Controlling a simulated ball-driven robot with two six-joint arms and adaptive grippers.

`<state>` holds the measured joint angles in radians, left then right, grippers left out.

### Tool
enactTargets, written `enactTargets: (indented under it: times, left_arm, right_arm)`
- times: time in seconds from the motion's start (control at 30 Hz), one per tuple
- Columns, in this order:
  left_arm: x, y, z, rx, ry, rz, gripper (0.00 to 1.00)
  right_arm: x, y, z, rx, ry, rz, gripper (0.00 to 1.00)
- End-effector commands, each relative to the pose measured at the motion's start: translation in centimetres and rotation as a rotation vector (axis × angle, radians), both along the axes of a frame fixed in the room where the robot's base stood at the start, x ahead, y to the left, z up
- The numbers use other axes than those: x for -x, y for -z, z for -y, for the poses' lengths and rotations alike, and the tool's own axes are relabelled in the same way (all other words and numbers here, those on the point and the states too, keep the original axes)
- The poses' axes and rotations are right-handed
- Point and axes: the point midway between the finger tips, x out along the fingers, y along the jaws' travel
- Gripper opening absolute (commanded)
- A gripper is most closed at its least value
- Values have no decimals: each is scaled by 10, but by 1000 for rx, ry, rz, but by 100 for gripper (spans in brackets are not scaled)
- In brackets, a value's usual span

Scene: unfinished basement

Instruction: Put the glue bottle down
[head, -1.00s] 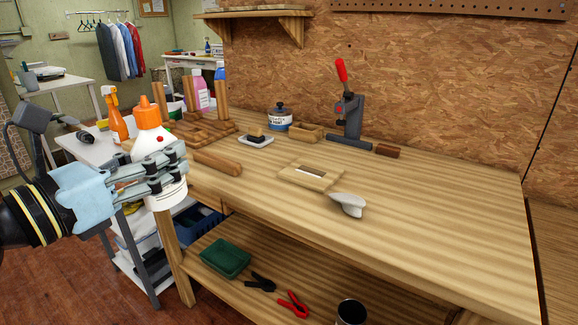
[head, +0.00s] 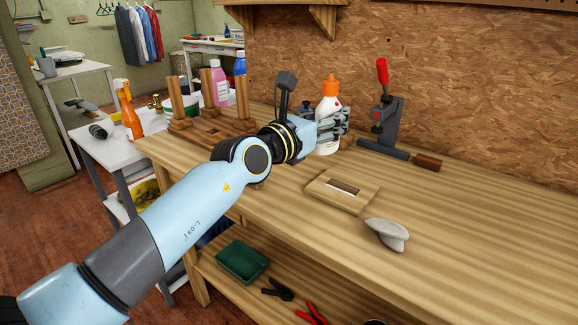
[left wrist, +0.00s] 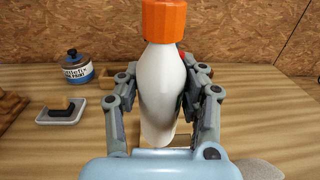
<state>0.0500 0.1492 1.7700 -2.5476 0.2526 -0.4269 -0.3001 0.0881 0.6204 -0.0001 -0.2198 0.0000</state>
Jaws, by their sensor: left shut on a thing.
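The glue bottle (head: 327,106) is white with an orange cap and stands upright over the back part of the wooden workbench (head: 470,215). My left gripper (head: 334,128) is shut on it, with fingers on both sides of its body. The left wrist view shows the bottle (left wrist: 162,92) upright between the two fingers of the gripper (left wrist: 164,115). I cannot tell whether its base touches the bench top. My right gripper is not in view.
A clamp with a red handle (head: 384,115) stands right of the bottle. A wooden block with a slot (head: 342,192) and a grey tool (head: 386,234) lie in front. In the left wrist view, a blue-labelled jar (left wrist: 77,70) and a small tray (left wrist: 62,112) sit left. The bench's right side is clear.

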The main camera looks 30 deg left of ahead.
Motion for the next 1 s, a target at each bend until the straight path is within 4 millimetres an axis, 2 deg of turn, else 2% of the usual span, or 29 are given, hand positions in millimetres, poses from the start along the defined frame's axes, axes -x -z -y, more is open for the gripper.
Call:
enactTargets:
  times: [0.03, 0.2, 0.4, 0.63, 0.87, 1.0]
  left_arm:
    - [1, 13, -13, -8, -1, -3, 0]
    - [5, 43, -56, -11, 0, -4, 0]
    - [7, 62, -92, -5, 0, -3, 0]
    - [8, 69, -100, -1, 0, -1, 0]
    - [8, 103, -100, -1, 0, -3, 0]
    - [8, 101, -100, -1, 0, 0, 0]
  right_arm:
    - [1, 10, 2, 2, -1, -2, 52]
    - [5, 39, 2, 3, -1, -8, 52]
    - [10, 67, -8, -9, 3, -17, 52]
    - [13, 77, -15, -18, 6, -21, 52]
    - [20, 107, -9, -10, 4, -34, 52]
    - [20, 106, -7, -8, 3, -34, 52]
